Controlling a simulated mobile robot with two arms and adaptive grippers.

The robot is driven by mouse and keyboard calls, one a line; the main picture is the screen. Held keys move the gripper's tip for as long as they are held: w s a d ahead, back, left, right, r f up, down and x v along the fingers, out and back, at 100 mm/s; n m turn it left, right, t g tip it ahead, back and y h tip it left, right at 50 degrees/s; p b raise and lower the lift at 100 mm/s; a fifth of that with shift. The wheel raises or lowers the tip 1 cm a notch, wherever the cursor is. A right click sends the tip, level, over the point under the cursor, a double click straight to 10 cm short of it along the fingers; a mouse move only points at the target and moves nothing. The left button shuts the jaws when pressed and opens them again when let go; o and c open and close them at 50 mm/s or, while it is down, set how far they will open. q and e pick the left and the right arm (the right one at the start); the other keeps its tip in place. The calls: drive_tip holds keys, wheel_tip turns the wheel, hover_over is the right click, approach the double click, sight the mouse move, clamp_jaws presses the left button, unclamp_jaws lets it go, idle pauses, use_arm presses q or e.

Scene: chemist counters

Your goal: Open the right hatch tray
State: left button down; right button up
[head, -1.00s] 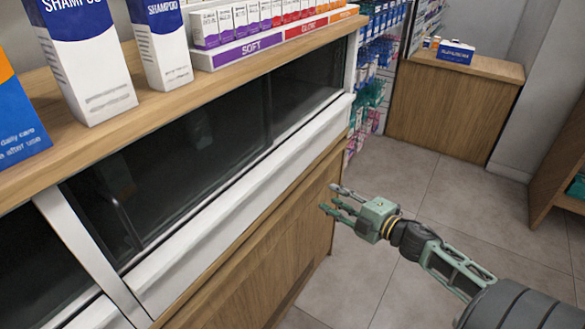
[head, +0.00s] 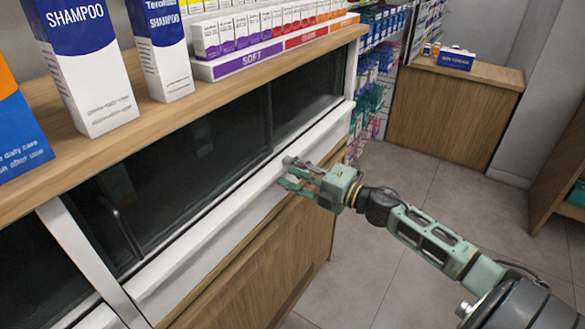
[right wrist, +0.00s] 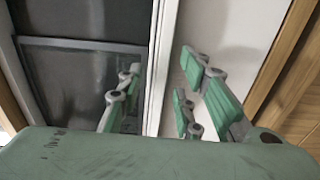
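The counter front has dark glass sliding panels in a white frame. The right dark panel (head: 305,98) stands beside a larger dark panel (head: 190,165), with an upright divider between them. A white ledge (head: 215,222) runs below the glass. My right gripper (head: 288,172) is open and empty at this ledge, near the divider. In the right wrist view its green fingers (right wrist: 160,100) are spread, one side over the dark glass and the other over the white ledge (right wrist: 225,35). I cannot tell whether they touch. My left gripper is not in view.
Shampoo boxes (head: 85,65) and a row of small boxes on a purple, red and orange strip (head: 245,62) stand on the wooden countertop. A wooden counter (head: 450,110) is at the back right. Tiled floor (head: 400,175) is clear between.

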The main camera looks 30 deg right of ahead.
drive_tip(key=shift+w, duration=0.25)
clamp_jaws()
idle(0.5)
